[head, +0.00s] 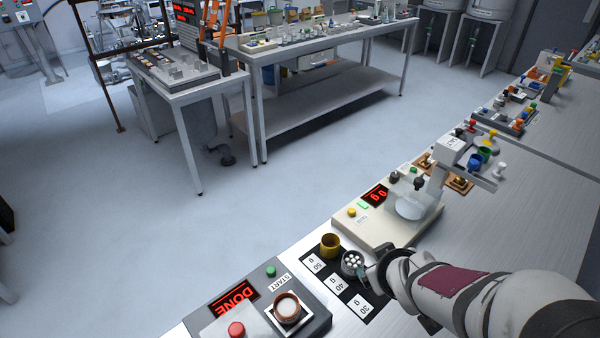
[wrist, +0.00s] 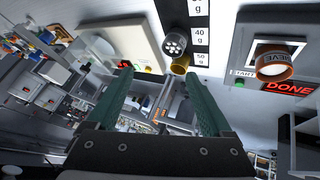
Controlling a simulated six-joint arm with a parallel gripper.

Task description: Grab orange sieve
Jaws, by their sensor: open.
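The orange sieve (head: 287,319) sits upright on a grey machine at the bottom of the head view, with something white inside its rim. In the wrist view the sieve (wrist: 273,73) is at the upper right, with SIEVE lettered on its orange band. My gripper (wrist: 158,75) is open and empty, its two green fingers apart and pointing away from the camera. The sieve is well to the right of both fingers there, not between them. In the head view my gripper (head: 365,268) is right of the sieve, above the weight mat, its fingers mostly hidden by my wrist.
The grey machine (head: 230,328) has a red DONE display. A dark cup with white dots (head: 352,262) and a yellow cup (head: 331,246) stand on the black mat (head: 366,290) close to my gripper. A scale (head: 372,228) stands behind.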

